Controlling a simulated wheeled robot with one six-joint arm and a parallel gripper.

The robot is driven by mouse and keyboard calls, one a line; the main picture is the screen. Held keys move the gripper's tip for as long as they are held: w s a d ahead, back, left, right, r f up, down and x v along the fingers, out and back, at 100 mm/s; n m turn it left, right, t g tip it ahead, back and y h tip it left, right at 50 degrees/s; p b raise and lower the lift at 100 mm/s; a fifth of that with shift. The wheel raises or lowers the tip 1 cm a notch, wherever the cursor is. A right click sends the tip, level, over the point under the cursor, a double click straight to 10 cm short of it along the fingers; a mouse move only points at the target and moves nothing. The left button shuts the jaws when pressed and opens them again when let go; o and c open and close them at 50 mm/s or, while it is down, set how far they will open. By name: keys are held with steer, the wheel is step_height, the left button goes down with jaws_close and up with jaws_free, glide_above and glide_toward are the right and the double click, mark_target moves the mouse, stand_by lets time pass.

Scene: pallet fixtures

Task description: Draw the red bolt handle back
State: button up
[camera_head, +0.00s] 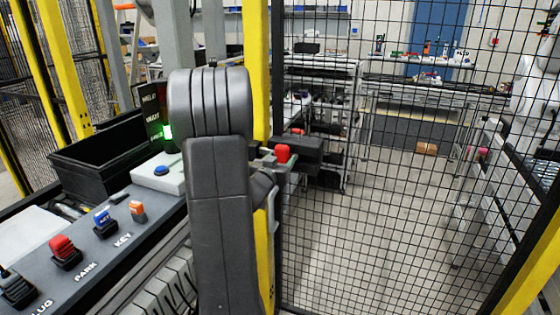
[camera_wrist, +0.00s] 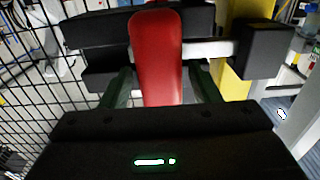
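The red bolt handle (camera_wrist: 157,55) stands out from the dark bolt housing in the wrist view. It also shows in the head view (camera_head: 283,153), small, just right of my arm on the fence gate. My gripper (camera_wrist: 162,75) has its two dark green fingers on either side of the handle, with their tips very near its sides. I cannot tell whether the fingers press on it. The pale bolt bar (camera_wrist: 207,48) runs right from behind the handle to a black block (camera_wrist: 262,52). My arm hides much of the gripper in the head view.
A yellow post (camera_head: 262,240) stands beside the mesh gate (camera_head: 400,200). A panel with a red knob (camera_head: 62,247), a blue KEY piece (camera_head: 101,219) and an orange one (camera_head: 137,209) lies at left. A black bin (camera_head: 98,150) stands behind it.

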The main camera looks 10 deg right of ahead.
jaws_close()
steer(key=s+d+b, duration=0.1)
steer(key=d, duration=0.1)
steer(key=s+d+b, duration=0.1)
steer(key=d, duration=0.1)
steer(key=shift+s, duration=0.35)
steer(key=shift+o, duration=0.3)
jaws_free()
steer(key=shift+o, duration=1)
steer(key=shift+s+d, duration=0.1)
steer(key=shift+d, duration=0.05)
